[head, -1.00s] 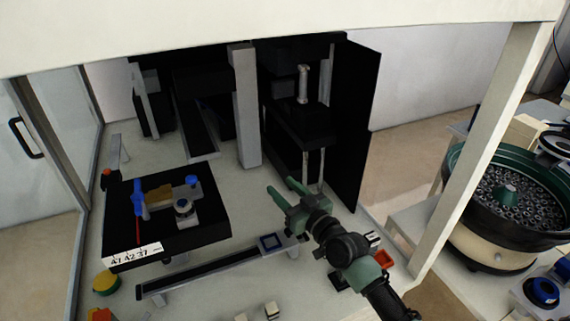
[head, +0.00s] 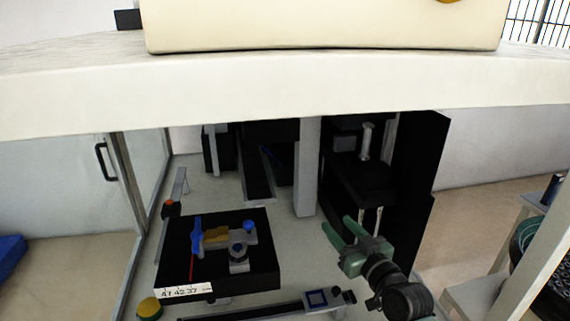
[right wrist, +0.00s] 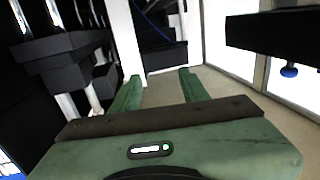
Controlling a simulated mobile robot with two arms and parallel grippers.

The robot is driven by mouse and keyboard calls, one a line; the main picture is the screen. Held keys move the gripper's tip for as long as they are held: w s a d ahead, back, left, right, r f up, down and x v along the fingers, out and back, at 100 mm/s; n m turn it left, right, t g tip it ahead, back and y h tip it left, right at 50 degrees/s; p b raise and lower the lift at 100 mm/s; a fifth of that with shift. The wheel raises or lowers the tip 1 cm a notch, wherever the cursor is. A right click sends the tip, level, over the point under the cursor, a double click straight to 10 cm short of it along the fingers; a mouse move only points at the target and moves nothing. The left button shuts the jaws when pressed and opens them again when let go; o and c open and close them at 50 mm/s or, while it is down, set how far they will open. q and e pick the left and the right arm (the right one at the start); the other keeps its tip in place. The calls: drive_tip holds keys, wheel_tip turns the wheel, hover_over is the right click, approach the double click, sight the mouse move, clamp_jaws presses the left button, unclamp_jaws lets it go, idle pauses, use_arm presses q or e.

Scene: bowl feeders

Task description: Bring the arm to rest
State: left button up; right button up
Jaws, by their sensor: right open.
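My right gripper (head: 340,229) is green and shows at the lower right of centre in the head view, with its arm coming in from the bottom right. Its two fingers are apart and nothing is between them. The fingers also show in the right wrist view (right wrist: 158,88), open over bare floor of the machine. The gripper is to the right of the black fixture block (head: 170,262) and in front of the black press-like unit (head: 362,185). My left gripper is in neither view.
A grey post (head: 307,170) stands behind the gripper. A black panel (head: 420,180) rises close to its right. A low rail (head: 270,312) with a blue-framed square runs below. A white beam (head: 300,95) crosses above. A yellow-green button (head: 150,308) sits at the lower left.

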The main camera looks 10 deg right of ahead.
drive_tip(key=s+a+f+n+g, duration=0.1)
drive_tip(key=s+a+f+g, duration=0.15)
drive_tip(key=s+f, duration=0.4)
drive_tip(key=s+a+f+g, duration=0.2)
drive_tip(key=s+f+g, duration=0.2)
drive_tip(key=s+f, duration=0.25)
drive_tip(key=s+d+f+m+g+h, duration=0.15)
drive_tip(key=s+f+g, duration=0.25)
drive_tip(key=s, duration=0.8)
drive_tip(key=s+f+g+h, duration=0.2)
drive_tip(key=s+f+g, duration=0.2)
drive_tip(key=s, duration=0.7)
wheel_tip(320, 180, down, 26)
drive_tip(key=s, duration=0.1)
drive_tip(key=s+d+f+g, duration=0.2)
drive_tip(key=s+d+f, duration=0.1)
drive_tip(key=s+f, duration=1.3)
drive_tip(key=shift+s+d, duration=0.15)
drive_tip(key=shift+s, duration=0.3)
